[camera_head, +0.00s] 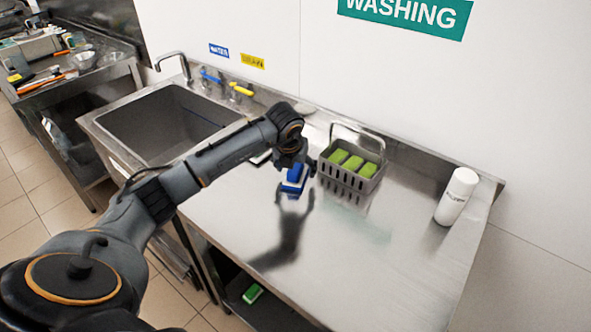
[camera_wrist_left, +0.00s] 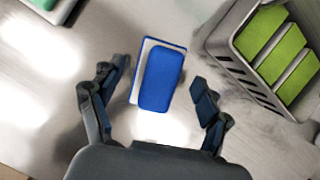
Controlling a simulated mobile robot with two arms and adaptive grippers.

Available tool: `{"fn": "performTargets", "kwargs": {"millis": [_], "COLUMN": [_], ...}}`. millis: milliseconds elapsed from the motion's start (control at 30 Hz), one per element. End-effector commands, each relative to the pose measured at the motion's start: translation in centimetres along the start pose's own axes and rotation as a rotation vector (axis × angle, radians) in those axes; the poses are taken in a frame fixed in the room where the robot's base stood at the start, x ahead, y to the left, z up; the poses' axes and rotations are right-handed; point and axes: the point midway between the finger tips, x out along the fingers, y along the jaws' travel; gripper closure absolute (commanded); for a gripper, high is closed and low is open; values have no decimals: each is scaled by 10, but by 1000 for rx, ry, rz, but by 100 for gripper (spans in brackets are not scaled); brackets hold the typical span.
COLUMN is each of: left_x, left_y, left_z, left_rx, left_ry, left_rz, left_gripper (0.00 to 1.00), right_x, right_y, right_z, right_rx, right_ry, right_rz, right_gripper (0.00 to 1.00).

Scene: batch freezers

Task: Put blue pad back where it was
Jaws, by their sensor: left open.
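The blue pad (camera_head: 292,174) has a white base and shows at my left gripper (camera_head: 293,184), left of the grey basket. In the left wrist view the blue pad (camera_wrist_left: 162,80) lies blue side up over the steel counter. The open fingers of my left gripper (camera_wrist_left: 161,74) are on either side of it, with a visible gap on each side. I cannot tell whether the pad rests flat on the counter. My right gripper is not in view.
A grey handled basket (camera_head: 346,183) holding several green pads (camera_head: 352,163) stands just right of the gripper. A white bottle (camera_head: 456,197) stands farther right. A sink (camera_head: 165,125) is at left. A green pad (camera_head: 252,293) lies on the lower shelf. The counter's front is clear.

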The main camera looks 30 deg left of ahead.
Motion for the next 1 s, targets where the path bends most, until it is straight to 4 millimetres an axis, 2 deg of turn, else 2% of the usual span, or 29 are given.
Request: {"fn": "performTargets", "kwargs": {"millis": [300,500,700,1000], "left_x": [-66,-99,-112,-112], "left_y": [0,0,0,0], "left_z": [1,1,0,0], "left_rx": [1,0,0,0], "left_ry": [-6,-5,-2,-1], "left_rz": [-1,-1,0,1], "left_gripper": [23,23,23,23], "right_x": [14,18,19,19], "right_y": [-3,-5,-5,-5], "right_z": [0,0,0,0], "right_rx": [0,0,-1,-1], "right_ry": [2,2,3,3], "right_rz": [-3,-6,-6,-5], "right_gripper": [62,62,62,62]}}
